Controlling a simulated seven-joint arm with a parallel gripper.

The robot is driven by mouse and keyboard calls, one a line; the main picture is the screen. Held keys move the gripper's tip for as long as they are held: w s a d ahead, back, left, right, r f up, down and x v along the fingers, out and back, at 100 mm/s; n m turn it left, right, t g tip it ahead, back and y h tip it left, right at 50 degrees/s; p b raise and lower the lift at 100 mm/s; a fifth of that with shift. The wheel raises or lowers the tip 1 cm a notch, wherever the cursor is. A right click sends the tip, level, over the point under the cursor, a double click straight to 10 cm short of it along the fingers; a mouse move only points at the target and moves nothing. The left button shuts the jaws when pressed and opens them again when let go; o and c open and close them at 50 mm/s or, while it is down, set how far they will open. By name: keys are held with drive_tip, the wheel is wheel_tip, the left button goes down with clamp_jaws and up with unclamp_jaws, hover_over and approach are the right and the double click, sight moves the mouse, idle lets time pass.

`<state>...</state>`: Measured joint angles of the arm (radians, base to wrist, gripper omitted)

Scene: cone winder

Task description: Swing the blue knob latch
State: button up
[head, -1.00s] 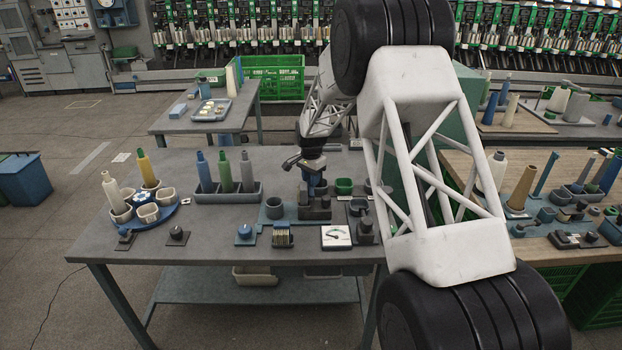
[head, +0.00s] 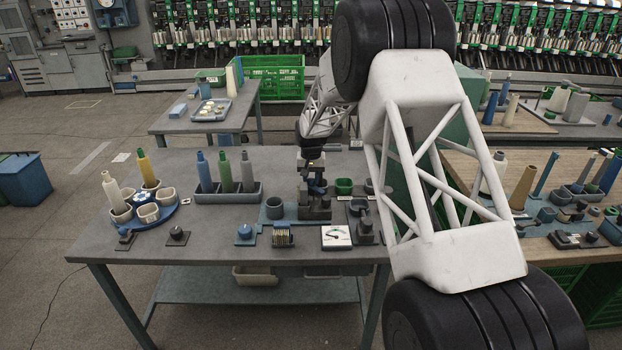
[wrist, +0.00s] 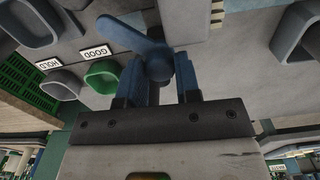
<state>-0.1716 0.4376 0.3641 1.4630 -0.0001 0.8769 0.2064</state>
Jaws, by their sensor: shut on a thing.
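The blue knob latch (wrist: 150,45) fills the top middle of the wrist view, with a flat arm reaching up and left from a rounded knob. My gripper (wrist: 158,88) has its two blue-grey fingers on either side of the knob, shut on it. In the head view the latch (head: 317,187) is a small blue shape on a dark fixture (head: 315,211) near the middle of the bench. My gripper (head: 313,166) is just above it there, small and partly merged with the fixture. The exact finger contact is hidden.
A tray of bottles (head: 228,192) stands to the left, and a blue turntable (head: 160,218) is farther left.

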sight(311, 179)
drive_tip(key=n, duration=0.4)
drive_tip(key=shift+n, duration=0.3)
drive_tip(key=n, duration=0.4)
drive_tip(key=shift+n, duration=0.4)
drive_tip(key=o, duration=0.9)
drive_tip(key=shift+r, duration=0.15)
drive_tip(key=shift+r, duration=3.8)
